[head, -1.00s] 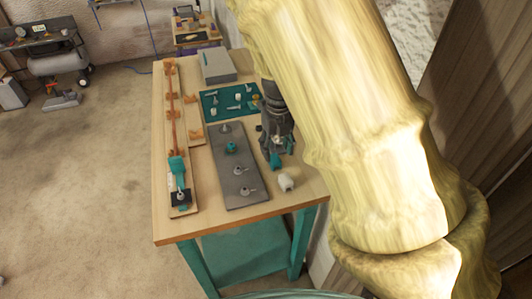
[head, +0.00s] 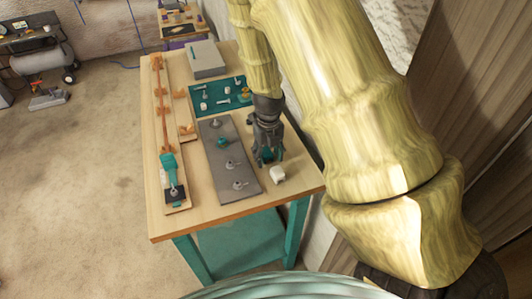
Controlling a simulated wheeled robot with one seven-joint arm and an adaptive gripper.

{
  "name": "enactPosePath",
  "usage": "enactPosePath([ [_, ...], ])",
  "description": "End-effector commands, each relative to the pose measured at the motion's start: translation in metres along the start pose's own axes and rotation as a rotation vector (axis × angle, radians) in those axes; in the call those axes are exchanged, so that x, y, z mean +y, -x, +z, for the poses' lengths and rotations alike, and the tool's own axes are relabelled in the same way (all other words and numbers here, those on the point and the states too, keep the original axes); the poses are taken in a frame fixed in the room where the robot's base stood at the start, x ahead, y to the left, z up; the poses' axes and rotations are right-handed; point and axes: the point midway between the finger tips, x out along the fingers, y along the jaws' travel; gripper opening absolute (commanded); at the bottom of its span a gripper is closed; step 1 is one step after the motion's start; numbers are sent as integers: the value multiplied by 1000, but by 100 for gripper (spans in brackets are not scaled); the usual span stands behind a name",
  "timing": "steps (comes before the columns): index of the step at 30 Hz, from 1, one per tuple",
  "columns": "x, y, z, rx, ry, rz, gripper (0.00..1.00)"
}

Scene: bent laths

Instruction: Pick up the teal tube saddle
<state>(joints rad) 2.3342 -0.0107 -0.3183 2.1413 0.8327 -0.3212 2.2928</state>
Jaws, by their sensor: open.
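My gripper (head: 268,158) is dark grey, points down and is open over the right side of the table. A small teal piece (head: 273,155), which looks like the tube saddle, shows at its fingertips, partly hidden by the fingers. I cannot tell whether the fingers touch it. Another small teal piece (head: 222,142) sits on the grey plate to the left of my gripper.
A white block (head: 277,175) lies just in front of my gripper. The grey plate (head: 222,168) carries several grey fittings. A teal mat (head: 232,103) with small parts, a grey box (head: 206,62) and a long wooden jig (head: 164,132) with a teal clamp (head: 169,164) are also on the table.

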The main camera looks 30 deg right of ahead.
Motion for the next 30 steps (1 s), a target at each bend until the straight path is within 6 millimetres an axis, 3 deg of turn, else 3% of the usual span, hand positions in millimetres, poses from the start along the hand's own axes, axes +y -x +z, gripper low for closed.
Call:
enactPosePath([
  [8,0,-2,0,-1,0,0,54],
  [15,0,-2,0,0,0,0,14],
  [16,0,-2,0,0,0,0,12],
  [30,0,5,0,-2,1,-2,12],
])
